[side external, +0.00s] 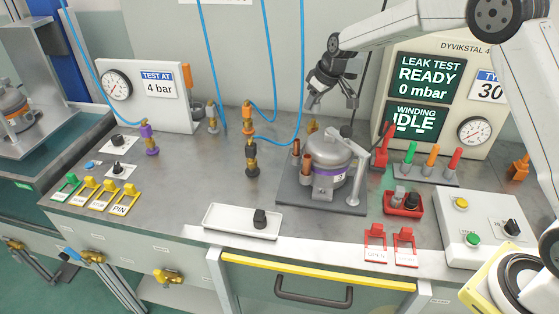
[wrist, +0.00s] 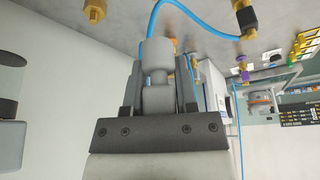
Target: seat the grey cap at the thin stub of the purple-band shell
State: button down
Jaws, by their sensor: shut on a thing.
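The purple-band shell (side external: 328,170) is a grey dome with copper stubs, standing on a dark plate right of centre in the side external view. Which stub is the thin one I cannot tell. My gripper (side external: 333,101) is above and behind the shell, pointing down, clear of it. In the wrist view, my gripper (wrist: 158,85) is shut on the grey cap (wrist: 157,57), a stepped grey cylinder that sticks out past the fingers. In the side external view the cap is too small to make out between the fingers.
A red tray (side external: 388,208) with a grey piece and a black piece stands right of the shell. A white tray (side external: 223,218) with a black piece lies left. A grey clamp post (side external: 353,190) stands beside the shell. Blue hoses (side external: 268,70) hang left of my gripper.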

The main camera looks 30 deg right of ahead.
jog(key=shift+f, duration=2.55)
jog(key=shift+f, duration=1.3)
jog(key=shift+c, duration=1.5)
grip_release()
jog(key=shift+r, duration=0.1)
jog(key=shift+v, duration=3.8)
